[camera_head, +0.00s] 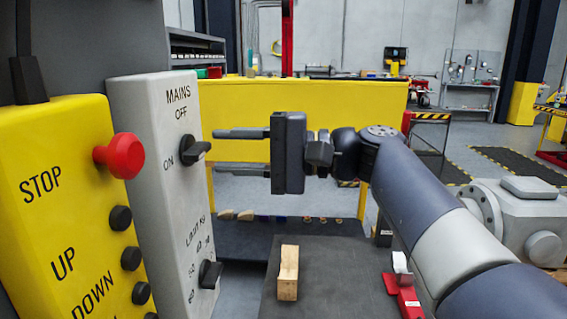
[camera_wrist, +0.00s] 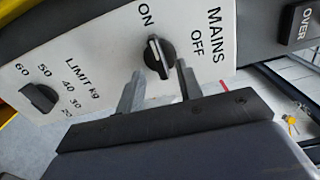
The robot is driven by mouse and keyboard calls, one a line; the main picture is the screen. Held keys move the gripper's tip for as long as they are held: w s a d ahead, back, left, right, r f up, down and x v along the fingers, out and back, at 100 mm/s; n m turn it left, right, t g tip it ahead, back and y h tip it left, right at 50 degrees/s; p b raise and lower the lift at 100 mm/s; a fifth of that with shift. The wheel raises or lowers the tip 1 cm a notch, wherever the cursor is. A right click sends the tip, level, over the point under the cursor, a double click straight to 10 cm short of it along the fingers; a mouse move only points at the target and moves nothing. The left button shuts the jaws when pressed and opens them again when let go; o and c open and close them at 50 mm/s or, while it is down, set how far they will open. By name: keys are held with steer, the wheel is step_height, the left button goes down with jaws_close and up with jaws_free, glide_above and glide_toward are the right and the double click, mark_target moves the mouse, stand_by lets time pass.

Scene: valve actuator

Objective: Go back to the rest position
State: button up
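My gripper (camera_head: 215,150) is open, its two fingers apart one above the other, pointing left at the grey control box (camera_head: 150,115). Nothing is between the fingers in the head view. The black MAINS knob (camera_head: 195,151) is on the box just left of the fingertips. In the wrist view my gripper (camera_wrist: 159,70) has its fingers spread, and the MAINS knob (camera_wrist: 158,57) appears just beyond them; its white mark points roughly toward ON. The exact gap between fingertips and knob is hard to tell. My arm extends to the lower right.
The LIMIT knob (camera_head: 210,274) is below on the same box. A yellow pendant (camera_head: 65,200) with a red STOP button (camera_head: 120,156) stands at left. A wooden block (camera_head: 288,273) and a red clamp-like part (camera_head: 405,295) are on a dark surface below. A grey valve housing (camera_head: 515,215) is at right.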

steer(key=shift+w+a, duration=0.1)
steer(key=shift+a, duration=1.3)
steer(key=shift+d, duration=0.1)
